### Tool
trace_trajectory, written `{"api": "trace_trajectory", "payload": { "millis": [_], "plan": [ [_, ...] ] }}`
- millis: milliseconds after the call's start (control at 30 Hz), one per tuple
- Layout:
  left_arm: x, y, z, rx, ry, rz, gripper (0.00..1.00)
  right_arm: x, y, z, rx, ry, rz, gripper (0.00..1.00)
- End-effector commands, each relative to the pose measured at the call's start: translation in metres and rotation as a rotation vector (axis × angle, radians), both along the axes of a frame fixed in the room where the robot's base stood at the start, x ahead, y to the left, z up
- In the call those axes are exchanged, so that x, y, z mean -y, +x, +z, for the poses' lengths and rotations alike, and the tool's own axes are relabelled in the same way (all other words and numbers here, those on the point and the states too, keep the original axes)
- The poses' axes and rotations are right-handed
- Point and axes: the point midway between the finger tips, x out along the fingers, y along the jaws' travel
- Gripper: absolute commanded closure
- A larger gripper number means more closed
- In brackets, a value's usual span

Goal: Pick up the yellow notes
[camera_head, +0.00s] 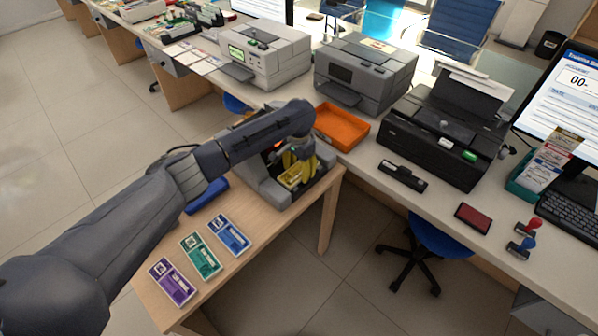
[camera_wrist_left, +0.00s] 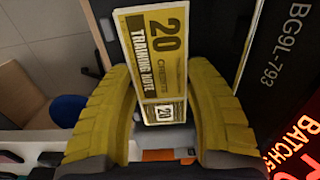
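The yellow notes (camera_head: 291,178) lie in the grey counting machine (camera_head: 262,184) on the wooden table. In the left wrist view the top yellow note (camera_wrist_left: 152,50) reads "20 credits, training note". My left gripper (camera_head: 292,160) reaches down over the machine at the notes. It also shows in the left wrist view (camera_wrist_left: 160,85), where its yellow ribbed fingers are spread, one on each side of the notes. The right finger is close to the notes' edge; I cannot tell whether it touches. My right gripper is not in view.
Purple (camera_head: 172,282), green (camera_head: 200,255) and blue notes (camera_head: 230,235) lie on the wooden table (camera_head: 246,252). An orange tray (camera_head: 341,127) sits on the counter behind the machine. Grey printers (camera_head: 365,70) and a black printer (camera_head: 445,130) stand along the counter.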

Motion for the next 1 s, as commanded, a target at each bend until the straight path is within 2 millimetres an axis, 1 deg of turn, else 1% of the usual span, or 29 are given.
{"api": "trace_trajectory", "payload": {
  "millis": [33,133,167,200,433,567,667,767,867,967,1000],
  "plan": [
    [0.0,0.0,0.0,0.0,0.0,0.0,0.65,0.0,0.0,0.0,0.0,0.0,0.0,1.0],
    [0.0,0.0,0.0,0.0,0.0,0.0,0.76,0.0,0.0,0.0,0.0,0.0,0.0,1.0],
    [0.0,0.0,0.0,0.0,0.0,0.0,0.77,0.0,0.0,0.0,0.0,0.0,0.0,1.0],
    [0.0,0.0,0.0,0.0,0.0,0.0,0.82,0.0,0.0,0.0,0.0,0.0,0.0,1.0],
    [0.0,0.0,0.001,0.0,0.0,0.0,0.82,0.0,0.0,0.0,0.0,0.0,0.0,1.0],
    [0.0,0.0,0.006,0.0,0.0,0.0,0.82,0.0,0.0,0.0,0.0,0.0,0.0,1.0],
    [0.0,0.001,0.013,0.001,0.0,0.0,0.82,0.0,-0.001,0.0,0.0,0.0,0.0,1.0],
    [0.0,0.001,0.026,0.002,-0.001,-0.001,0.82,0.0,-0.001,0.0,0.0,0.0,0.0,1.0],
    [0.0,0.001,0.042,0.004,0.0,-0.001,0.82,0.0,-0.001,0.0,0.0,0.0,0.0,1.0],
    [-0.001,0.001,0.061,0.004,0.0,-0.001,0.82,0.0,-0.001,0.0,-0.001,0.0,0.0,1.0],
    [0.0,0.002,0.071,0.006,0.0,-0.002,0.82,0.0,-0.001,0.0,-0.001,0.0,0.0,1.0]
  ]
}}
